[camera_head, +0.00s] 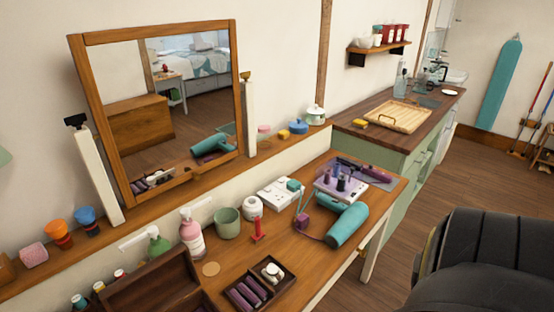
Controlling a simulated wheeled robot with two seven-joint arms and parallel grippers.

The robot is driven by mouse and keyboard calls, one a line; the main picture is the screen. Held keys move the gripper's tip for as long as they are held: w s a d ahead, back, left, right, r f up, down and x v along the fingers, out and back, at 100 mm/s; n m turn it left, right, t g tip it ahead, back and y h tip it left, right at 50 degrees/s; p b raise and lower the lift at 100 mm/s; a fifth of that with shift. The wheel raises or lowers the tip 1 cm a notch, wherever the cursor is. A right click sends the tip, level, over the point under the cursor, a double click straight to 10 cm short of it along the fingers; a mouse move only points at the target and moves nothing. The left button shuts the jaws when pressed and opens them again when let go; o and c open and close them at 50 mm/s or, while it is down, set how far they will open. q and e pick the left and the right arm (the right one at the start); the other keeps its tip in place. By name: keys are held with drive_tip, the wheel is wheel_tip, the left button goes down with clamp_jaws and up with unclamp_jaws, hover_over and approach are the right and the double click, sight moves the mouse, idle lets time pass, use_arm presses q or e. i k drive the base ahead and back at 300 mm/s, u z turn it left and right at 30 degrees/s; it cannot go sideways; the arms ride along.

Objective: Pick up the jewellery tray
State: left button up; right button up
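A small dark tray (234,302) with compartments, which looks like the jewellery tray, sits at the front edge of the wooden dressing table (213,257). It holds purple rolls (248,292) and small pale round items (272,271). It is seen whole or nearly so, with its near corner close to the bottom of the picture. Neither of my grippers is in view.
An open wooden box (150,283) stands left of the tray. A pink bottle (190,235), green cup (227,224), red item (258,230) and teal hairdryer (347,225) stand or lie behind and right. A black padded chair (490,262) fills the lower right.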

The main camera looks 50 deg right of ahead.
sight(250, 292)
drive_tip(key=z, duration=1.4)
